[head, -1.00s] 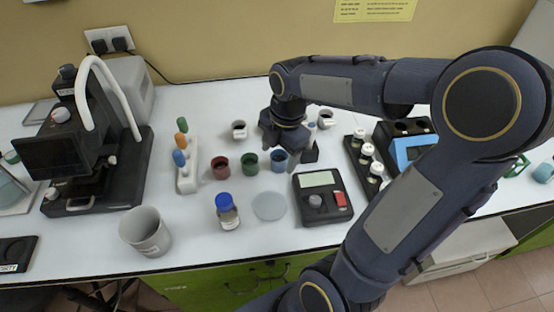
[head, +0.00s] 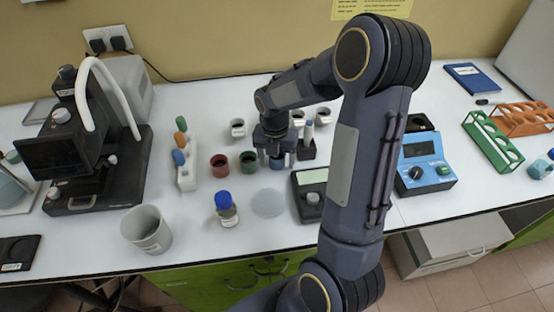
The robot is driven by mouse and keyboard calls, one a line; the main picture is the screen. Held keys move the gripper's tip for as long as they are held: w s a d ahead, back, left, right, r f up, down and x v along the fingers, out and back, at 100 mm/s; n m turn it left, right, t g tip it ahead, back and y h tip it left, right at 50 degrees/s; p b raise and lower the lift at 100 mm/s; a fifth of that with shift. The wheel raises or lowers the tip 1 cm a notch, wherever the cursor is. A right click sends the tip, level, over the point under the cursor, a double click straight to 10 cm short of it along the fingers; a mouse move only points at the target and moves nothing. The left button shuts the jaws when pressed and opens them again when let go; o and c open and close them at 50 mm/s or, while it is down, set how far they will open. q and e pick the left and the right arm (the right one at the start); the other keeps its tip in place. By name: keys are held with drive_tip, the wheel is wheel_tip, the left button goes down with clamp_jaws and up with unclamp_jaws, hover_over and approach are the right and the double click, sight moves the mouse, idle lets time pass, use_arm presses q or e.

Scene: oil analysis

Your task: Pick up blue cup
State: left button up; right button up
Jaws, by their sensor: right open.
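The blue cup (head: 277,162) stands on the white table at the right end of a row with a green cup (head: 249,162) and a red cup (head: 220,164). My right gripper (head: 275,156) points down directly over the blue cup, open, with its fingers at the cup's sides. The gripper hides the cup's rim and much of its upper part. I cannot tell whether the fingers touch it. My left gripper is not in view.
A blue-capped bottle (head: 226,209), a clear disc (head: 269,203) and a black scale (head: 309,184) lie in front. A white rack (head: 187,176) and a microscope (head: 85,150) stand left. A dark holder (head: 306,150) is close right of the gripper.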

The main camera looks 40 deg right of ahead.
drive_tip(key=shift+f, duration=0.15)
drive_tip(key=c, duration=1.1)
drive_tip(key=shift+o, duration=0.2)
